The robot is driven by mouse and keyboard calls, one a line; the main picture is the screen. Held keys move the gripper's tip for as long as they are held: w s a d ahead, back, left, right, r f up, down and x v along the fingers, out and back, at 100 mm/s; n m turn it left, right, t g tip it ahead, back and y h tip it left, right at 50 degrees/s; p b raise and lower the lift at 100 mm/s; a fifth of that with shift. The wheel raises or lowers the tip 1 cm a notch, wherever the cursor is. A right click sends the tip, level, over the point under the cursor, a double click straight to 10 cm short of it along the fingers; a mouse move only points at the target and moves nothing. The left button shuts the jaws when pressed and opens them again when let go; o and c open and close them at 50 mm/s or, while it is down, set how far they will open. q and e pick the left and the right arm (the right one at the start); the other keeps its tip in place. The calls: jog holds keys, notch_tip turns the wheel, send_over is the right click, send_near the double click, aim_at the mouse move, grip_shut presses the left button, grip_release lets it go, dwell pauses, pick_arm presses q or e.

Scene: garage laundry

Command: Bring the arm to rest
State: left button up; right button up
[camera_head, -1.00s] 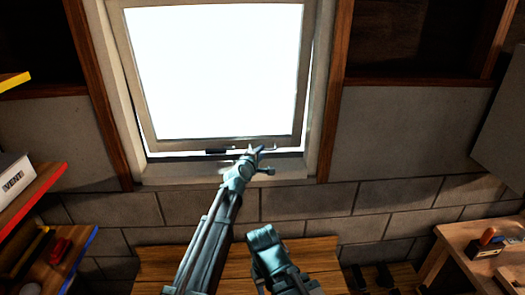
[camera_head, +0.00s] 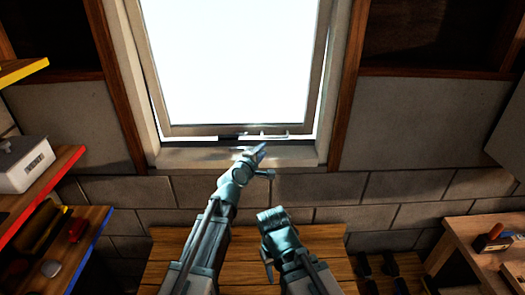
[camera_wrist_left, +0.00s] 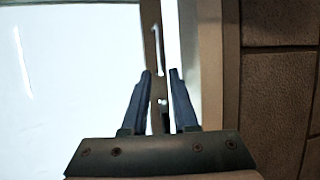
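My left arm reaches up from the bottom of the head view, and its gripper (camera_head: 256,152) is in front of the sill, just below the window (camera_head: 235,60). In the left wrist view the two dark fingers (camera_wrist_left: 160,80) stand apart with nothing held between them; the window frame's edge and its gap show beyond them. The window's handle (camera_head: 262,135) lies along the bottom rail, a little above the gripper in the head view. My right arm (camera_head: 285,245) is folded low in the middle, and its fingers cannot be made out.
A wooden bench top (camera_head: 180,255) lies below the arms. Shelves with a white box (camera_head: 25,165) and tools stand at the left. A wooden workbench (camera_head: 480,235) with a tool on it stands at the right. The block wall between is bare.

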pick_arm(q)
jog(key=s+a+f+m+g+y, duration=0.1)
jog(key=s+a+f+m+g, duration=0.35)
jog(key=s+f, duration=0.25)
jog(key=s+a+f+m+g+y, duration=0.1)
jog(key=s+a+f+m+g, duration=0.3)
jog(key=s+f+m, duration=0.3)
jog(key=s+a+f+m+g+y, duration=0.1)
jog(key=s+a+f+g+y, duration=0.15)
jog(key=s+a, duration=0.4)
jog(key=s+a+f+m+g+y, duration=0.2)
jog(key=s+a+g, duration=0.15)
jog(key=s, duration=0.55)
jog(key=s+d+f+m+b, duration=0.3)
jog(key=s+d+f+b, duration=0.2)
jog(key=d+f+b, duration=0.5)
notch_tip(320, 180, down, 4)
jog(key=y+b, duration=0.1)
jog(key=b, duration=0.3)
jog(key=shift+d+m+b, duration=0.3)
jog(key=shift+m+b, duration=0.05)
